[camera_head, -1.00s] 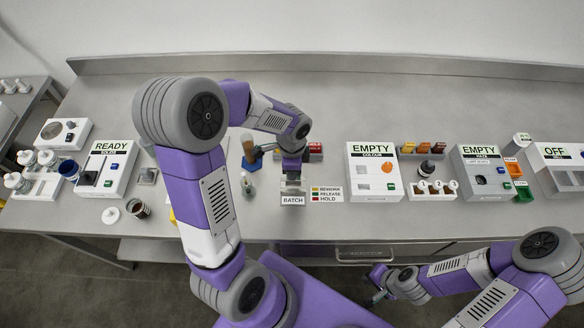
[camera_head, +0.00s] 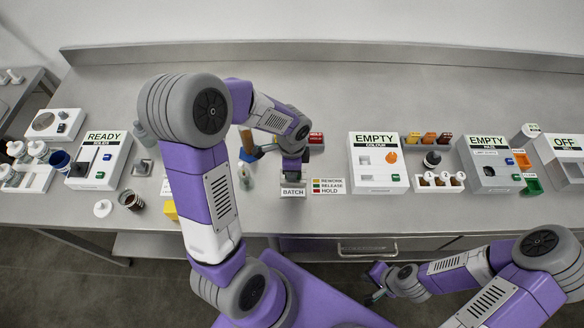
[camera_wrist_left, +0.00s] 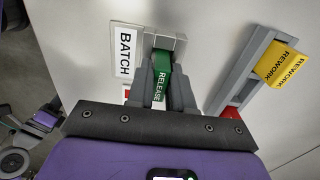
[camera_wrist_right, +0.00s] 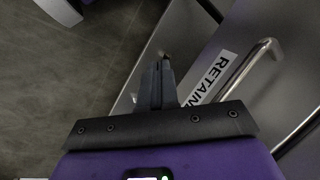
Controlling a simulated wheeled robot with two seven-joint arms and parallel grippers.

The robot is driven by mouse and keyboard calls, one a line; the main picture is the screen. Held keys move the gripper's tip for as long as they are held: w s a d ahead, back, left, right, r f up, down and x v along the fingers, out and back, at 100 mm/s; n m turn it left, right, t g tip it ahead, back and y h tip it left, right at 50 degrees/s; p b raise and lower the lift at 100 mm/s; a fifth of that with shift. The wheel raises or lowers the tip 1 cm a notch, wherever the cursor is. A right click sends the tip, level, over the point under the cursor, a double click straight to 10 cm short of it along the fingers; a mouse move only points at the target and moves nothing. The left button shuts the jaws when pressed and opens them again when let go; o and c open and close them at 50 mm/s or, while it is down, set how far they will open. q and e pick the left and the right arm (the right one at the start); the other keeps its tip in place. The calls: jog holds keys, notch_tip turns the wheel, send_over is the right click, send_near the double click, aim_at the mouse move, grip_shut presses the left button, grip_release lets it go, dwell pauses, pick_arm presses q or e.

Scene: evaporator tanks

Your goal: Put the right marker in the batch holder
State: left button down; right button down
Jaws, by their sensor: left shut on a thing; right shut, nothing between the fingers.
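The green RELEASE marker (camera_wrist_left: 161,77) is between the fingers of my left gripper (camera_wrist_left: 164,82), which is shut on it. The marker's far end is at the grey batch holder (camera_wrist_left: 180,43), beside the BATCH label (camera_wrist_left: 125,52); I cannot tell how deep it sits. In the head view my left gripper (camera_head: 292,172) is right over the BATCH label (camera_head: 292,192) and hides the marker. A yellow REWORK marker (camera_wrist_left: 282,66) stands in the grey rack (camera_wrist_left: 237,78). A red marker (camera_head: 316,138) shows in the head view. My right gripper (camera_wrist_right: 158,82) is shut and empty.
A colour key card (camera_head: 328,187) lies right of the batch holder. A blue holder with a wooden-handled tool (camera_head: 247,143) and a small bottle (camera_head: 245,176) stand to its left. My right gripper is below the bench front, near a drawer handle (camera_wrist_right: 250,65).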

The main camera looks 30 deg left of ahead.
pick_arm(q)
jog(key=c, duration=0.9)
grip_release()
notch_tip(320, 180, up, 8)
jog(key=shift+f+p, duration=0.25)
jog(key=shift+p, duration=0.7)
